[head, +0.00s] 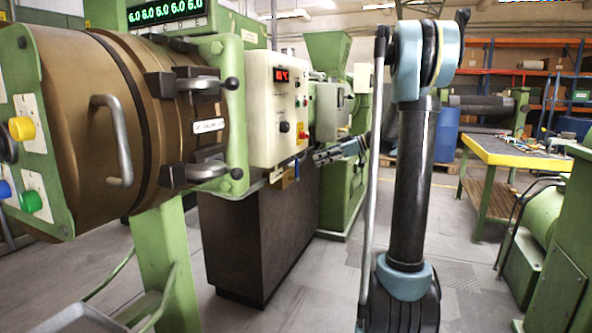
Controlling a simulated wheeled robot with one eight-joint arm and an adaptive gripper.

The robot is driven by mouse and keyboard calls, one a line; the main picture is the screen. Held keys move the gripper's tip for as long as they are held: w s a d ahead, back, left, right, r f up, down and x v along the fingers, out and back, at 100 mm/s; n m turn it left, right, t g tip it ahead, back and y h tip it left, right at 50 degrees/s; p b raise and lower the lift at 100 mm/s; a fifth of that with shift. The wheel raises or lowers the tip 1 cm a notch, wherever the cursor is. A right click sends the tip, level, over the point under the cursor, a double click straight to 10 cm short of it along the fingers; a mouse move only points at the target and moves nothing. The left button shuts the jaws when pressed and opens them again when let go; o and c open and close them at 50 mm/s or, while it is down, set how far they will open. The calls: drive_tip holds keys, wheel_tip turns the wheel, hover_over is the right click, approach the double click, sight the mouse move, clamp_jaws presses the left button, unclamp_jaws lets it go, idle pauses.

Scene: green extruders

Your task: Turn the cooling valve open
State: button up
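A small brass-coloured fitting (285,182) hangs under the lower edge of the white control box, with a small blue part beside it. It looks like the cooling valve, but it is too small for me to tell how its handle is turned. My gripper (316,158) is to the right of the fitting and slightly higher in the picture, pointing left, with its tip close to the control box's right side. It appears apart from the fitting. Its fingers are small and seen side-on, so their opening is unclear. My upright arm link partly hides the area behind it.
The white control box (262,108) has a red display and knobs. A brown barrel (75,110) with handles and a green frame fills the left. A dark cabinet (250,240) stands below the box. A yellow-edged workbench (510,150) is at the right. Some grey floor is clear.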

sight(297, 166)
drive_tip(key=x, duration=1)
drive_tip(key=shift+a+f, duration=0.15)
drive_tip(key=shift+a, duration=0.2)
drive_tip(key=shift+c, duration=0.6)
clamp_jaws()
